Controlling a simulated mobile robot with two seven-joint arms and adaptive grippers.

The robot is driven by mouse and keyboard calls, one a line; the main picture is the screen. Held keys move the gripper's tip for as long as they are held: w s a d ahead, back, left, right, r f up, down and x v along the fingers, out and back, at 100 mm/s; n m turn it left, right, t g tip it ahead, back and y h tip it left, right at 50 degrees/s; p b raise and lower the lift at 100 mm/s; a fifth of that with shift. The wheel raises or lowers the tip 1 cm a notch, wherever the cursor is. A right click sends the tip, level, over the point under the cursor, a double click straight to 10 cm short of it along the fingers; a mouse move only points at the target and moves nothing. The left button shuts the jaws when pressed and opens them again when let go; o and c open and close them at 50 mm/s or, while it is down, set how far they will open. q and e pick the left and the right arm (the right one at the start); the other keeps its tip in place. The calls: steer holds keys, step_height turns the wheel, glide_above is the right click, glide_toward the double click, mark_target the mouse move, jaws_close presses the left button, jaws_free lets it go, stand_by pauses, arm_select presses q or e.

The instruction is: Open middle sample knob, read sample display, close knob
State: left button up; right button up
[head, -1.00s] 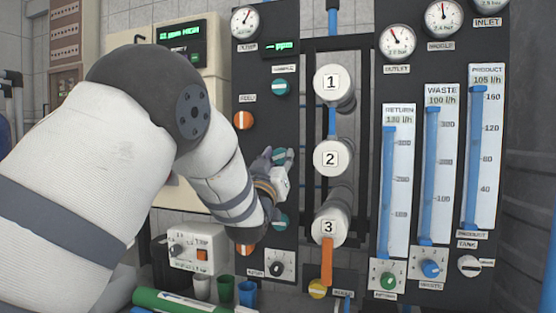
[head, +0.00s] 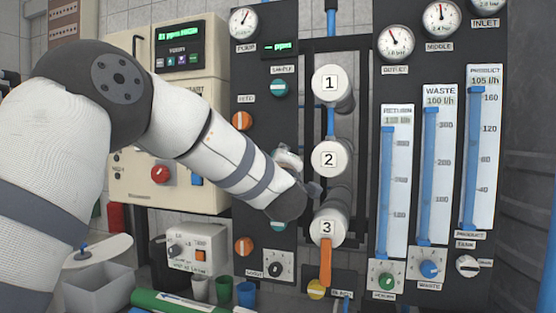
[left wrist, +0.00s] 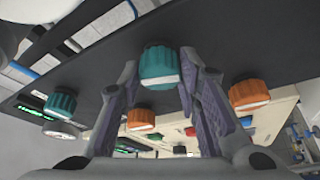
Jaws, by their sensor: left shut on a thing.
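The middle teal sample knob (left wrist: 160,68) sits between the two fingers of my left gripper (left wrist: 160,75) in the left wrist view, and the gripper is shut on it. In the head view my left gripper (head: 296,172) is at the dark panel beside canister 2, and my wrist mostly hides the middle knob. The upper teal knob (head: 279,87) is in plain view and the lower one (head: 278,225) is partly covered. The small sample display (head: 280,47) shows a dash and "ppm", with no readable number. My right gripper is not in view.
White canisters 1 (head: 329,82), 2 (head: 329,158) and 3 (head: 328,229) stand just right of the gripper. Orange knobs (head: 242,120) are on the panel's left side.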

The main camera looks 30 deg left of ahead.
arm_select(q)
steer(key=shift+n+g, duration=0.5)
steer(key=shift+n, duration=1.1)
steer(key=o, duration=1.1)
steer(key=shift+o, duration=0.2)
steer(key=r+v, duration=0.1)
steer(key=v, duration=1.1)
steer(key=shift+f, duration=0.2)
